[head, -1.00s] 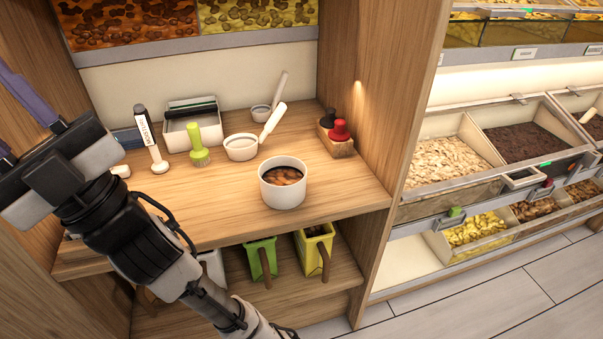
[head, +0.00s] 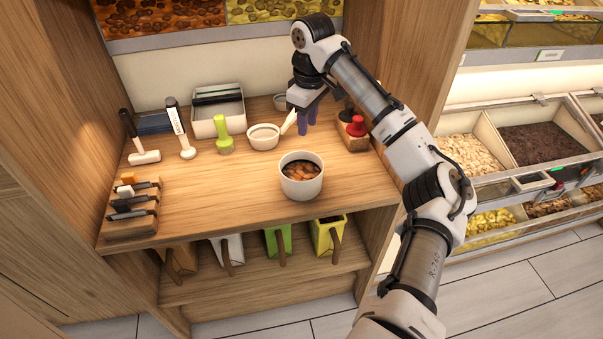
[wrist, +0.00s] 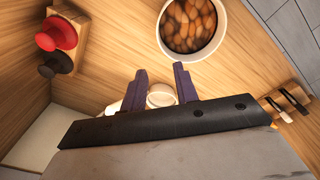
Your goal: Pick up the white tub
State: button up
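The round white tub (head: 301,187) stands upright on the wooden counter, near its front edge, filled with brown nut-like pieces. It also shows at the top of the wrist view (wrist: 224,38), cut off by the frame edge. My gripper (head: 307,122) points down over the back right of the counter, behind the tub and apart from it. In the wrist view its two purple fingers (wrist: 161,77) are spread with nothing held. A small white cup (wrist: 160,96) shows beyond and between them; my gripper's body hides part of it.
A white scoop cup (head: 263,138) sits left of my gripper. A wooden block (head: 352,138) with red and black knobs stands to its right. A rectangular white bin (head: 217,116), a green brush (head: 224,138) and a wooden holder (head: 130,228) are further left. The counter left of the tub is clear.

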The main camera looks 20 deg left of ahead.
aim_at(312, 160)
jog(key=shift+g+h, duration=0.3)
jog(key=f, duration=0.2)
jog(key=d+f, duration=0.1)
jog(key=f, duration=0.2)
jog(key=d+f, duration=0.1)
jog(key=f, duration=0.1)
jog(key=shift+f, duration=0.35)
jog(key=shift+s+a+f+p, duration=0.1)
jog(key=shift+f+p, duration=0.25)
jog(key=shift+f, duration=1.15)
jog(key=shift+s+a+f+p, duration=0.1)
jog(key=shift+f+p, duration=0.25)
jog(key=shift+f, duration=1.1)
jog(key=shift+c, duration=0.3)
jog(key=shift+r, duration=0.1)
grip_shut()
